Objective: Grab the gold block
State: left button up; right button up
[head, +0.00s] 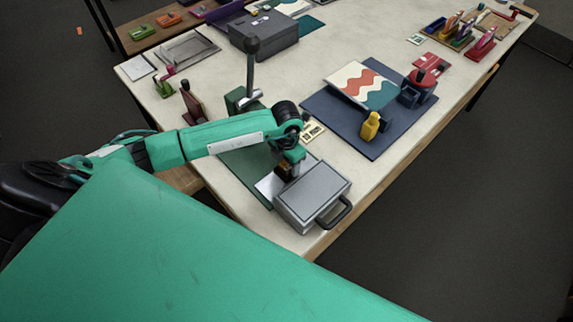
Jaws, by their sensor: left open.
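My left arm reaches in from the left over the table. My left gripper (286,172) points down at the back left edge of a grey box with a black handle (313,194), above a silver plate. The jaws are open; their tips are small and dark here, and I cannot tell whether anything lies between them. No block is clearly recognisable as gold. A small yellow, bottle-shaped piece (370,126) stands upright on the dark blue board (345,128), apart from the gripper and to its upper right. My right gripper is not in view.
A green press-like stand with a black-knobbed lever (251,70) rises behind my left forearm. A wavy-patterned sheet (362,84) lies on the blue board. A dark grey case (264,38) and colourful tool racks (460,30) stand farther back. The table's middle (310,65) is clear.

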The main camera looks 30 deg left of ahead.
pick_arm(q)
jog(key=shift+f, duration=0.1)
jog(key=c, duration=1.2)
jog(key=shift+c, duration=0.3)
